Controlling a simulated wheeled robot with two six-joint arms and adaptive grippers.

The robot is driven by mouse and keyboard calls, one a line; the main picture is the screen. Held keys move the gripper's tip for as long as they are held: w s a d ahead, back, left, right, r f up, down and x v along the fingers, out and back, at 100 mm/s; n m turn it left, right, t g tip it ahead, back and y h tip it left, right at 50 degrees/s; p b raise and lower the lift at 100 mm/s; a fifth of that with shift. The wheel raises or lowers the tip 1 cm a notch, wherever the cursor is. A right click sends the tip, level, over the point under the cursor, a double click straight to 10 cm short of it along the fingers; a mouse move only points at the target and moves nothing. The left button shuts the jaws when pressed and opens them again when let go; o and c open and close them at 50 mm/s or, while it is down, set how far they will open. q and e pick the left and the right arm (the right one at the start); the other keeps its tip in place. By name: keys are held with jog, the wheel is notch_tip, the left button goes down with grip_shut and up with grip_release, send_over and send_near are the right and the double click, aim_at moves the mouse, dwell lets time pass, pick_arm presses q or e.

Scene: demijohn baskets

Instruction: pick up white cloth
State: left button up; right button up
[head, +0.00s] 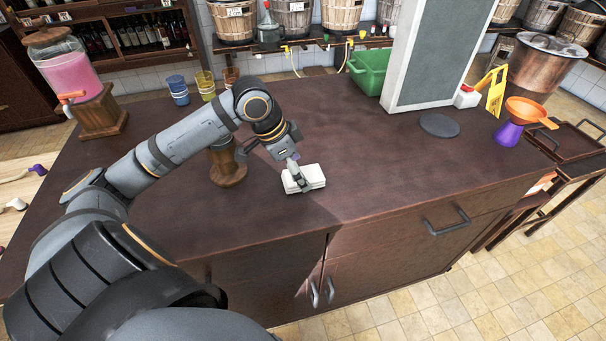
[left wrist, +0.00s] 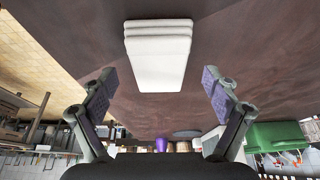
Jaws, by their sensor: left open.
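The white cloth (head: 304,179) lies folded in a flat stack on the brown counter (head: 350,130), near its front edge. In the left wrist view the cloth (left wrist: 158,55) is ahead of the fingers, centred between them. My left gripper (head: 298,178) is at the cloth in the head view, with one finger seen in front of it. In the left wrist view my left gripper (left wrist: 160,85) has its fingers spread wide with nothing between the pads. My right gripper is in neither view.
A dark round disc (head: 439,125), a green bin (head: 369,72) and a grey-white panel (head: 430,55) stand to the right and back. A drink dispenser (head: 70,75) is at the left. The counter right of the cloth is clear.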

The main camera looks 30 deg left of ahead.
pick_arm(q)
jog(key=shift+w+d+f, duration=0.15)
jog(key=shift+f, duration=0.3)
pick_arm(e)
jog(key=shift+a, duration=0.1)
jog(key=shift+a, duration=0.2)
pick_arm(q)
jog(key=shift+f+p, duration=0.25)
jog(key=shift+p, duration=0.05)
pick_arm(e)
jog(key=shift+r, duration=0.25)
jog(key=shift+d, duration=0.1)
